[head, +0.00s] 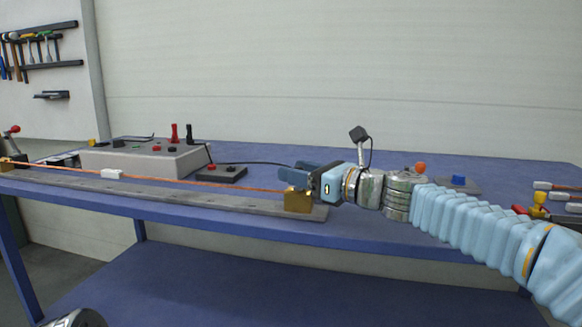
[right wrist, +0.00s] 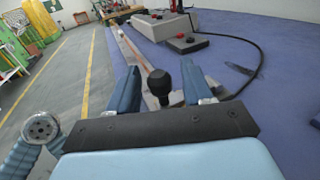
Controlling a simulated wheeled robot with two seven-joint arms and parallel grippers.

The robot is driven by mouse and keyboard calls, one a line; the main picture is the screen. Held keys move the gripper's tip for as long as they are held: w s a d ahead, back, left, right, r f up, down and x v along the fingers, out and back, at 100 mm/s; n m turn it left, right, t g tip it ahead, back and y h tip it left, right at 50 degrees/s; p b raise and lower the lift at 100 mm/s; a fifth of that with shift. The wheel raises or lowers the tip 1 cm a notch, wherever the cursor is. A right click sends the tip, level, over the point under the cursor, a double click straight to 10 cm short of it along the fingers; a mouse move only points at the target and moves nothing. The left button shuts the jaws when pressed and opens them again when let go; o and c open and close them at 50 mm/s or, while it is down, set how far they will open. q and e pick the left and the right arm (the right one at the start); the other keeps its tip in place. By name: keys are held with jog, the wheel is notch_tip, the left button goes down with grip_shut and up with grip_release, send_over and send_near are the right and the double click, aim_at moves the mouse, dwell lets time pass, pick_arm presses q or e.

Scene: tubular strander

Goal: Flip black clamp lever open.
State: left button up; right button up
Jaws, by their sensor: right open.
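The black clamp lever shows in the right wrist view as a dark round knob (right wrist: 160,84) on a short stem. It stands between the two blue fingers of my right gripper (right wrist: 161,76), with a visible gap on each side. In the head view my right gripper (head: 293,175) is open, just above and behind the brass clamp block (head: 298,201) at the right end of the grey rail (head: 200,196). The lever is hidden by the gripper in the head view. My left gripper is not in view.
An orange strand (head: 235,187) runs along the rail to the far left end, where a red-knobbed lever (head: 13,130) stands. Behind are a grey control box (head: 140,160) and a small dark button box (head: 222,174) with a cable. The blue table (head: 420,238) is bare in front.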

jog(key=shift+x, duration=1.1)
grip_shut()
